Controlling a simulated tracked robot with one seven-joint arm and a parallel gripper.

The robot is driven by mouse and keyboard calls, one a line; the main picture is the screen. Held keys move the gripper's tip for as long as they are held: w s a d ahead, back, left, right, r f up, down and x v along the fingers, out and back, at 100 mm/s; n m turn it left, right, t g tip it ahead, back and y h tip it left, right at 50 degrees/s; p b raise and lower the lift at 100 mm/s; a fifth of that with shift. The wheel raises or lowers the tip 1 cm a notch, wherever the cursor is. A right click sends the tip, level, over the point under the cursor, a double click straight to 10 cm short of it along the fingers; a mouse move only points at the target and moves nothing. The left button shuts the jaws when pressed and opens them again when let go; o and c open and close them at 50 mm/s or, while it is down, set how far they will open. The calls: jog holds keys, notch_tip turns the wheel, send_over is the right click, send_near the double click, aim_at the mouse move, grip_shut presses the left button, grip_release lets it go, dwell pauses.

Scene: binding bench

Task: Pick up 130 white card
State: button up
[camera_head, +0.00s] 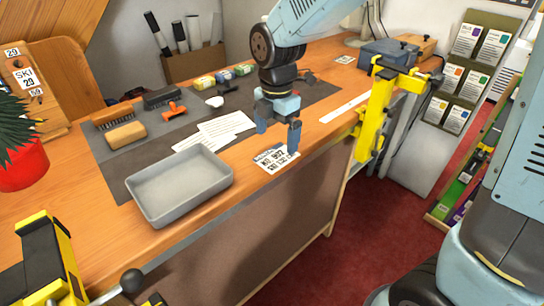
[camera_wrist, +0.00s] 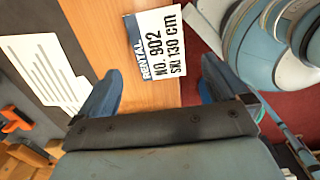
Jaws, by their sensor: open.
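The white card (camera_head: 276,160) lies flat on the wooden bench at its front edge. It reads "RENTAL NO. 902 SKI 130 cm" in the wrist view (camera_wrist: 160,45), with a dark blue band at one end. One side of the card seems to reach slightly past the bench edge, above the red floor. My gripper (camera_head: 279,134) is open and empty, just above and beyond the card in the head view. In the wrist view its two blue fingers (camera_wrist: 158,82) stand apart, with the card between and ahead of them. I see no contact with the card.
A grey tray (camera_head: 180,186) stands left of the card. White printed sheets (camera_head: 226,127) lie on the dark mat (camera_head: 160,140) behind it. Brushes (camera_head: 113,116) are farther back. A yellow clamp (camera_head: 376,115) rises at the edge to the right.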

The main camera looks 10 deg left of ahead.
aim_at(277, 156)
jog(key=shift+w+f, duration=0.2)
jog(key=shift+f, duration=2.4)
jog(key=shift+c, duration=0.4)
jog(key=c, duration=0.9)
jog(key=shift+r, duration=0.1)
